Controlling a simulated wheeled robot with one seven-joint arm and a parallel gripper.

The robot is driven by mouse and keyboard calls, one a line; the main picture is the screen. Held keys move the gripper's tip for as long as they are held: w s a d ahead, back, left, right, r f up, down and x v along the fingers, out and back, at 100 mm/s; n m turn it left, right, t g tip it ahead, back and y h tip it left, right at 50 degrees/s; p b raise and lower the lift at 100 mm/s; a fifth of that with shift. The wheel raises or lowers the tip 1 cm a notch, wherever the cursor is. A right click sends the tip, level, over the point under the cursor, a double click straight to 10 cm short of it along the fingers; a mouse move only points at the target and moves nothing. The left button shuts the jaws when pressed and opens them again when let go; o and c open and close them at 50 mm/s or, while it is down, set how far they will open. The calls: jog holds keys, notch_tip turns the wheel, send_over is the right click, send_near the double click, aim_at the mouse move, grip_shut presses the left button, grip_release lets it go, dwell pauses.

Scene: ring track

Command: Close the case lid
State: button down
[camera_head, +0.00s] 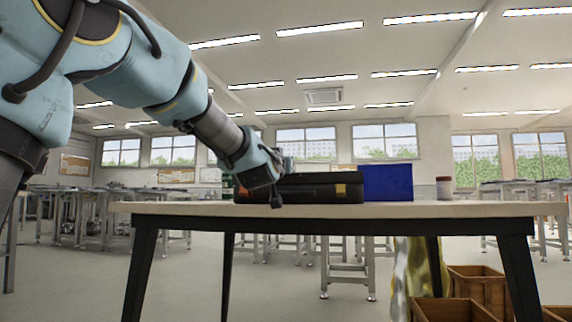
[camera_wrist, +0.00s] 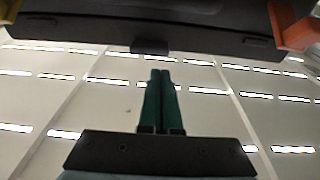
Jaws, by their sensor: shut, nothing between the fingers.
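The black case (camera_head: 318,188) lies on the table (camera_head: 450,209) in the head view, with a yellow latch on its front. It looks low and flat there, and I cannot tell how far its lid stands open. In the wrist view a dark part of the case (camera_wrist: 85,32) spans the top, with a small black tab in the middle and an orange latch (camera_wrist: 292,28) at the right. My gripper (camera_wrist: 160,73) has its two green fingers together and empty, tips just below that tab. In the head view my gripper's end is at the case's left, its fingertips not clear.
A blue box (camera_head: 387,183) stands right of the case, and a small jar (camera_head: 444,188) farther right. The tabletop between box and jar is clear. Wooden crates (camera_head: 477,288) stand on the floor at lower right. Other tables and stools stand behind.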

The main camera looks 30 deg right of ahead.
jog(key=s+a+f+p, duration=0.2)
jog(key=s+a+f, duration=0.2)
jog(key=s+a, duration=0.2)
jog(key=w+a+f+n+g+y+p, duration=0.2)
jog(key=w+a+f+y+p, duration=0.15)
jog(key=a+f, duration=0.55)
jog(key=w+a+f+n+g+y+p, duration=0.15)
jog(key=w+a+f+y, duration=0.3)
jog(key=a+f, duration=0.45)
jog(key=s+a+f+n+g+y+p, duration=0.25)
jog(key=s+a+f+g, duration=0.25)
jog(key=s+a, duration=0.45)
jog(key=s+a+f+n+g+y+p, duration=0.2)
jog(key=s+a+f+g+y+p, duration=0.3)
jog(key=a, duration=0.8)
notch_tip(320, 180, up, 37)
jog(key=s+h+p, duration=0.1)
jog(key=h+p, duration=0.1)
jog(key=p, duration=3.3)
jog(key=shift+s+t+p, duration=0.15)
jog(key=shift+t+p, duration=0.15)
jog(key=shift+t, duration=0.15)
jog(key=shift+f, duration=0.15)
